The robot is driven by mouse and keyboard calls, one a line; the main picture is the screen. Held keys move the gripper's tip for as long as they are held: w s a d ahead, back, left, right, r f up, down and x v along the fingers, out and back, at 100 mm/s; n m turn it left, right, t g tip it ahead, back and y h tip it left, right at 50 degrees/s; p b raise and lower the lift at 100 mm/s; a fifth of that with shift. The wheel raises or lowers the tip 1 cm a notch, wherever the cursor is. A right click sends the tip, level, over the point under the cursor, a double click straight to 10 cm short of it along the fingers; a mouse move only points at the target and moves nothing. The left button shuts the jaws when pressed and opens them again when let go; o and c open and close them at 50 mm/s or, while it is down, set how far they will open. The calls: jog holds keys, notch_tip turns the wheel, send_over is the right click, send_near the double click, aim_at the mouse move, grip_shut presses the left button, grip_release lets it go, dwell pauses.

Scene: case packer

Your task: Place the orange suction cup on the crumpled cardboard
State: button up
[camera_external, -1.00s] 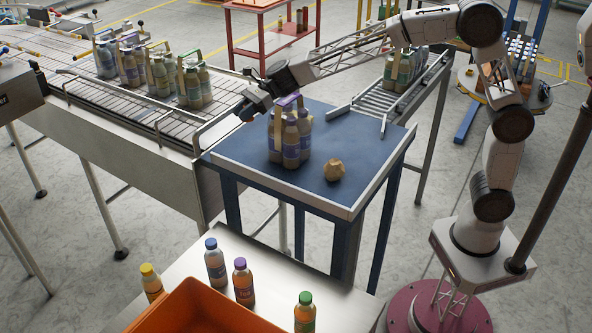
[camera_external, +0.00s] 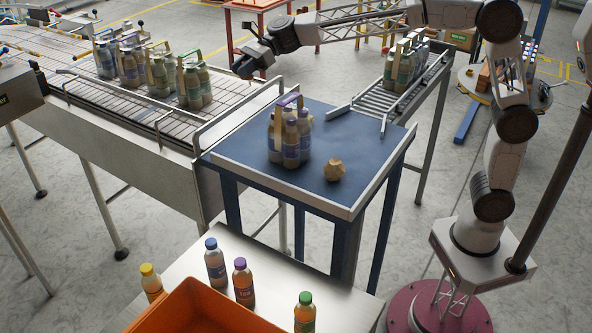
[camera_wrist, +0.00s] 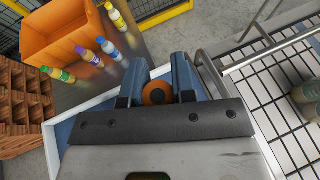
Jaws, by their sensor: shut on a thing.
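My gripper (camera_external: 242,69) is raised above the far left corner of the blue table, near the conveyor's end rail. In the wrist view my gripper (camera_wrist: 158,78) is shut on the orange suction cup (camera_wrist: 156,93), which shows as an orange disc with a dark centre between the two blue-grey fingers. The suction cup cannot be made out in the external view. The crumpled cardboard (camera_external: 335,170), a small tan lump, lies on the blue table (camera_external: 310,190) toward its right front. My gripper is well apart from it. The cardboard does not show in the wrist view.
A bottle pack with a purple handle (camera_external: 290,135) stands on the table, left of the cardboard. A conveyor (camera_external: 130,100) with bottle packs lies left, and a roller chute (camera_external: 360,105) behind. An orange crate (camera_external: 200,307) and loose bottles are in front.

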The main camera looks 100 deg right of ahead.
jog(key=s+a, duration=0.3)
jog(key=s+a+n+g+y, duration=0.1)
jog(key=s+a, duration=0.2)
jog(key=a, duration=0.1)
jog(key=s+a+n+y, duration=0.1)
jog(key=s+a, duration=0.2)
jog(key=shift+a+r, duration=0.3)
jog(key=shift+r, duration=0.1)
jog(key=s+a+f+n+g+y, duration=0.1)
jog(key=s+a+n+g+y, duration=0.2)
jog(key=s+a, duration=1)
send_over(333, 165)
notch_tip(333, 165, down, 10)
jog(key=shift+f, duration=0.55)
jog(key=shift+f, duration=1.95)
jog(key=shift+f, duration=0.1)
jog(key=shift+f, duration=1.9)
jog(key=shift+f, duration=0.15)
